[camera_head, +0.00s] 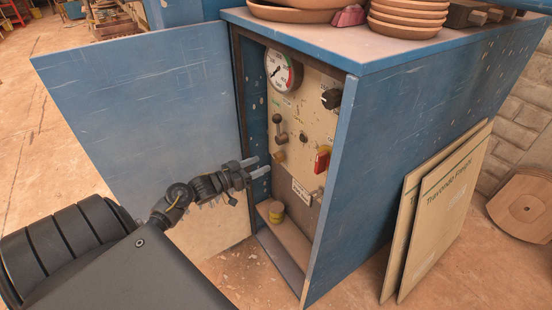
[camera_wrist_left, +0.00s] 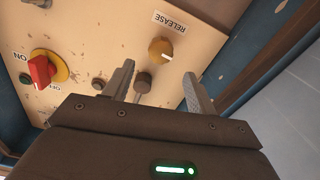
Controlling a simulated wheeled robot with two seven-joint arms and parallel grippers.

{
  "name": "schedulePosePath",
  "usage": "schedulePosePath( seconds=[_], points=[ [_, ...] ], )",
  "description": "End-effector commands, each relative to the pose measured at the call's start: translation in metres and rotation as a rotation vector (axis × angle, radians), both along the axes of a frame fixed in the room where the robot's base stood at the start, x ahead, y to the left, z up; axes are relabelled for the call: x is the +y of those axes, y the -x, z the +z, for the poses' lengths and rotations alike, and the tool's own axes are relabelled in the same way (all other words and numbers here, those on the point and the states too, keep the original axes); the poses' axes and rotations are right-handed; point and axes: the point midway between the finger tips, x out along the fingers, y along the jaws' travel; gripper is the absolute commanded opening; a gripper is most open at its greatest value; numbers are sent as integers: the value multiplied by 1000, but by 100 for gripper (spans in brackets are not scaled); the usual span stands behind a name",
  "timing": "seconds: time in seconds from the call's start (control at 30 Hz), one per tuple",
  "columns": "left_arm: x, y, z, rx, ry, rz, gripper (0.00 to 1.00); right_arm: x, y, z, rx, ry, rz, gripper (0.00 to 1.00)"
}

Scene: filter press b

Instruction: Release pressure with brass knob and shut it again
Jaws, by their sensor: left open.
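The brass knob (camera_wrist_left: 160,51) sits on the cream panel beside the RELEASE label (camera_wrist_left: 175,20), which reads upside down in the left wrist view. Its white mark points to the right there. In the head view, the brass knob (camera_head: 279,156) shows just beyond my left gripper's fingertips. My left gripper (camera_head: 259,167) is open and empty, in front of the panel in the cabinet opening. In the left wrist view its fingers (camera_wrist_left: 160,88) are spread, with the knob ahead between their tips and no contact visible. My right gripper is not in view.
The blue door (camera_head: 140,110) stands open at left.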

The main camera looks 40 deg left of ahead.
Motion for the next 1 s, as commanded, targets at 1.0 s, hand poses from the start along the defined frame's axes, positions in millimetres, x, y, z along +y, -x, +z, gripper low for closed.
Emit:
schedulePosePath(
  seconds=[1.0],
  points=[
    [-23,-76,-1,1,1,1,36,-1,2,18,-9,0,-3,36]
  ],
)
